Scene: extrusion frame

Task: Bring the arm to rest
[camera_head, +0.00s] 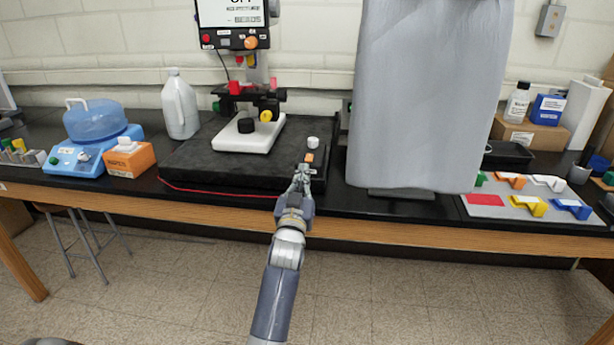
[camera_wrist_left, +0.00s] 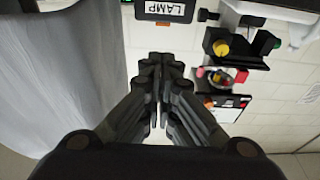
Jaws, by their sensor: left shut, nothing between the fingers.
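My left arm (camera_head: 278,285) reaches up from the bottom of the head view to the front edge of the black bench. My left gripper (camera_head: 301,176) is at the front right edge of the black slab (camera_head: 230,178), just in front of a small orange-topped switch (camera_head: 309,158). I cannot tell whether it touches the switch. In the left wrist view the gripper (camera_wrist_left: 160,85) has its fingers together with nothing between them, and a "LAMP" label (camera_wrist_left: 166,10) shows upside down beyond them. My right gripper is in neither view.
A grey sheet-like cover (camera_head: 425,100) stands close on the right. An instrument with a screen (camera_head: 233,20) and a white base (camera_head: 235,140) is behind. A white jug (camera_head: 180,105) and an orange box (camera_head: 130,158) are left. Open floor lies in front of the bench.

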